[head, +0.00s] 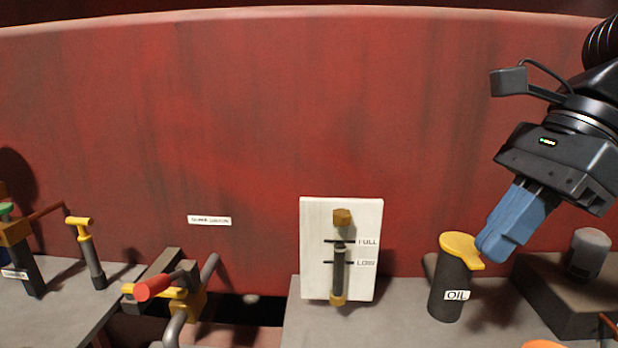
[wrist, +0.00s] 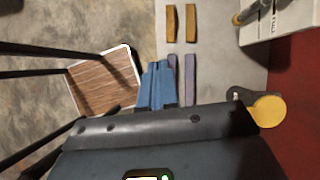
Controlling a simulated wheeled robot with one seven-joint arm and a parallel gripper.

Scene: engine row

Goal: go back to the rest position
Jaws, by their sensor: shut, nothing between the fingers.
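My gripper (head: 492,250) comes down from the upper right in the head view. Its blue fingers are together with nothing between them, and they also show in the wrist view (wrist: 158,72). The fingertips appear right beside the yellow lid (head: 461,247) of the dark cylinder labelled OIL (head: 450,288); I cannot tell whether they touch it. The lid also shows in the wrist view (wrist: 268,111), to the right of the fingers. The cylinder stands upright on the grey bench.
A white gauge panel (head: 313,240) marked FULL and LOW stands left of the cylinder. A dark block with a grey knob (head: 589,253) is at the right. A red-handled valve (head: 155,287) is further left. The red wall (head: 260,110) rises behind; space before it is clear above the fittings.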

